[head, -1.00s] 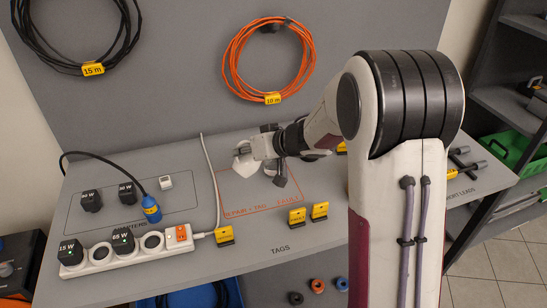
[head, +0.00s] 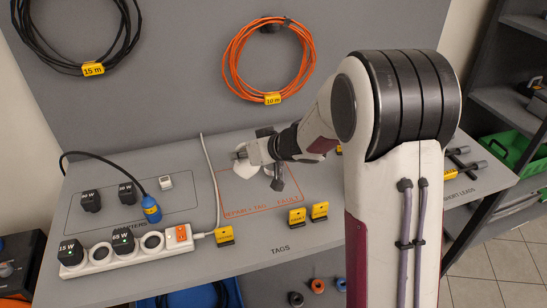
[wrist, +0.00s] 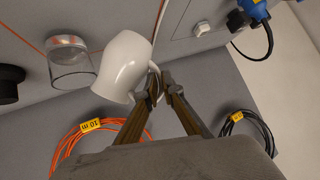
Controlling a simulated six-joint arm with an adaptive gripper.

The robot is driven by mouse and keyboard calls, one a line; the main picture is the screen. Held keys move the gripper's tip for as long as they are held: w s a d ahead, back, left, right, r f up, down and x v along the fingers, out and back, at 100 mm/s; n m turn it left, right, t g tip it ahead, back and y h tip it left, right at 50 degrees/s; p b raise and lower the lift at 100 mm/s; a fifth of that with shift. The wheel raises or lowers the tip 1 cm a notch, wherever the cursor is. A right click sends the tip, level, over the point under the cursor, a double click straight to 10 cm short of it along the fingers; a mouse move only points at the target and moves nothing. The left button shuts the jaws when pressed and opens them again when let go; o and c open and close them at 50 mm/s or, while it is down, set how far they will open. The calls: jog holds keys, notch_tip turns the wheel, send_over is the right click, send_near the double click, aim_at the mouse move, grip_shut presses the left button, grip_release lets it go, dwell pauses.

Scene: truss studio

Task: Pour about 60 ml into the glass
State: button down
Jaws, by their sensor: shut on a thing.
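A white jug (wrist: 122,66) is held by its handle side between the two fingers of my gripper (wrist: 158,88) in the wrist view. It looks tilted, with its lip side toward the clear glass (wrist: 72,72). No stream shows. In the head view my gripper (head: 243,154) is above the orange-outlined area, and the jug and glass are mostly hidden there.
A black round object (wrist: 10,82) stands beyond the glass in the wrist view. A white power strip (head: 125,250) with plugs lies at the front left. A pale cable (head: 212,185) runs near the gripper. Yellow tags (head: 297,217) stand in front. Orange cable (head: 268,55) hangs behind.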

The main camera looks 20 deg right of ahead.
jog(key=shift+s+a+f+h, duration=0.1)
jog(key=shift+a+f+h, duration=0.1)
jog(key=shift+f+h, duration=0.1)
jog(key=shift+n, duration=0.3)
jog(key=shift+a+f, duration=0.25)
jog(key=shift+f, duration=0.1)
jog(key=shift+s+a+f+h, duration=0.1)
jog(key=shift+f+h, duration=0.1)
jog(key=shift+h, duration=0.2)
dwell(0.3)
jog(key=shift+s+a+f+n+t+h+b, duration=0.25)
jog(key=shift+a+f+n+h+b, duration=0.15)
jog(key=shift+a+f, duration=0.2)
jog(key=shift+s+a+f+n+t+h+b, duration=0.25)
jog(key=shift+a+f+n+h, duration=0.15)
jog(key=shift+a+f, duration=0.25)
jog(key=shift+s+a+f+n+t+h+b, duration=0.2)
jog(key=shift+a+f+n+h+b, duration=0.15)
jog(key=shift+a+f, duration=0.25)
dwell(0.8)
jog(key=shift+f+h, duration=0.2)
jog(key=shift+h, duration=0.05)
jog(key=shift+s+a+f, duration=0.1)
jog(key=shift+a+f, duration=0.1)
jog(key=shift+a, duration=0.1)
jog(key=shift+a+n+t+h, duration=0.1)
jog(key=shift+n+t+h, duration=0.15)
jog(key=shift+t+h, duration=0.05)
